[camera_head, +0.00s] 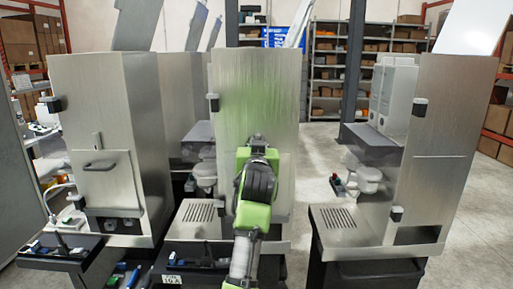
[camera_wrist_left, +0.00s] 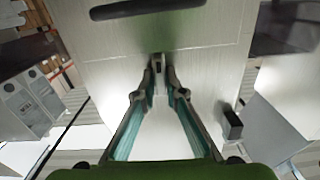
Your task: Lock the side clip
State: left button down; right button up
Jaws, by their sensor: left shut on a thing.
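The middle metal dispenser (camera_head: 275,85) stands in front of me with its tall front door closed. My left arm reaches up to it, and its wrist hides the fingertips in the head view. In the left wrist view, my left gripper (camera_wrist_left: 160,84) is shut on a small grey upright latch piece (camera_wrist_left: 159,62) against the metal front. A dark bar handle (camera_wrist_left: 145,8) lies beyond the fingertips at the top. A black side clip (camera_wrist_left: 232,122) sits at the panel's edge, apart from the fingers; a black clip also shows on the door's left edge (camera_head: 213,102). My right gripper is not in view.
Similar dispensers stand left (camera_head: 105,75) and right (camera_head: 445,120). The left one has a handle (camera_head: 100,165) with a small upright latch above it. A slotted drip tray (camera_head: 200,211) juts out low. Open floor lies between the middle and right units.

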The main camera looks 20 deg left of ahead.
aim_at(258, 107)
pick_arm(q)
jog(key=shift+f+n, duration=0.15)
jog(key=shift+n, duration=0.25)
jog(key=c, duration=2.1)
grip_release()
jog(key=shift+d, duration=0.1)
notch_tip(258, 107, up, 10)
jog(key=shift+r, duration=0.1)
